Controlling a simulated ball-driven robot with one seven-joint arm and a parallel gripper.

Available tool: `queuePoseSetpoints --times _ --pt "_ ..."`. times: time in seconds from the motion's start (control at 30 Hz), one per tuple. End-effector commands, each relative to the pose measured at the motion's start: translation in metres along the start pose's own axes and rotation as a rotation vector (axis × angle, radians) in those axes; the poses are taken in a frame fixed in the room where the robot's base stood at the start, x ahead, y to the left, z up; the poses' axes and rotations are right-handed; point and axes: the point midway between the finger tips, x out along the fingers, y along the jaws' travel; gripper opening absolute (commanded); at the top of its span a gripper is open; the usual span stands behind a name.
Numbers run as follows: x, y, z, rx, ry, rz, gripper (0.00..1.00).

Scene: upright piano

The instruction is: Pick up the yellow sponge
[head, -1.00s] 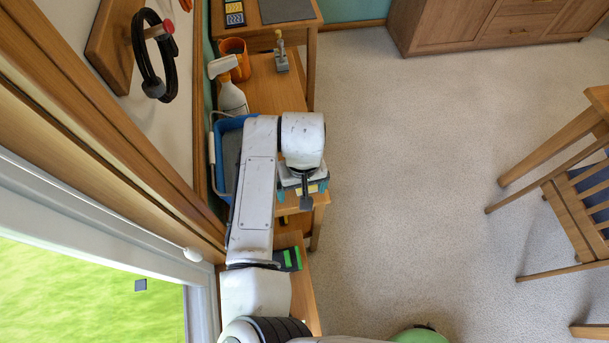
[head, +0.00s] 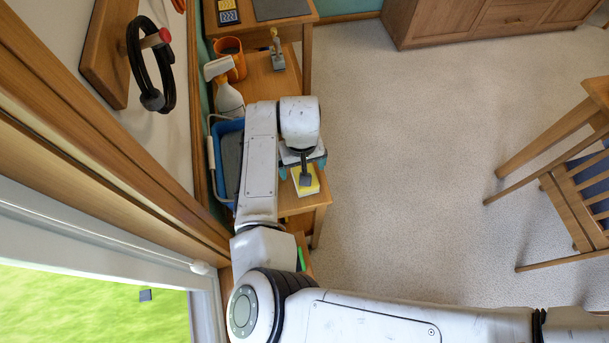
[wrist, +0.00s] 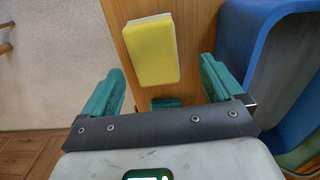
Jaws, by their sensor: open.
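The yellow sponge (wrist: 153,52) lies on the wooden tabletop in the wrist view, with a pale edge along its far end. In the head view the sponge (head: 306,184) shows partly from under my wrist, near the table's edge. My gripper (wrist: 162,85) is open and empty, with its teal fingers apart. The sponge lies ahead of the fingers, roughly in line with the gap between them and a little left of its middle. In the head view my gripper (head: 303,163) is partly hidden by my arm.
A blue bucket (head: 218,131) stands left of my arm; its wall (wrist: 247,45) is close to the right finger. A white spray bottle (head: 228,97), an orange pot (head: 233,62) and a small grey-and-yellow item (head: 277,52) stand farther back.

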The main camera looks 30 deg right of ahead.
Motion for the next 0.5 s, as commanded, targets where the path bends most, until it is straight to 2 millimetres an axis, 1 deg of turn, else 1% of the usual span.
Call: queuePoseSetpoints --times 0.17,0.33,0.4,0.5 --pt "0.012 0.002 -0.001 -0.001 -0.002 -0.001 0.94" --pt "0.034 0.008 -0.004 -0.001 -0.003 0.000 0.94" --pt "0.044 0.007 -0.004 -0.001 -0.002 0.000 0.94" --pt "0.052 0.007 -0.005 -0.002 0.000 -0.001 0.94"
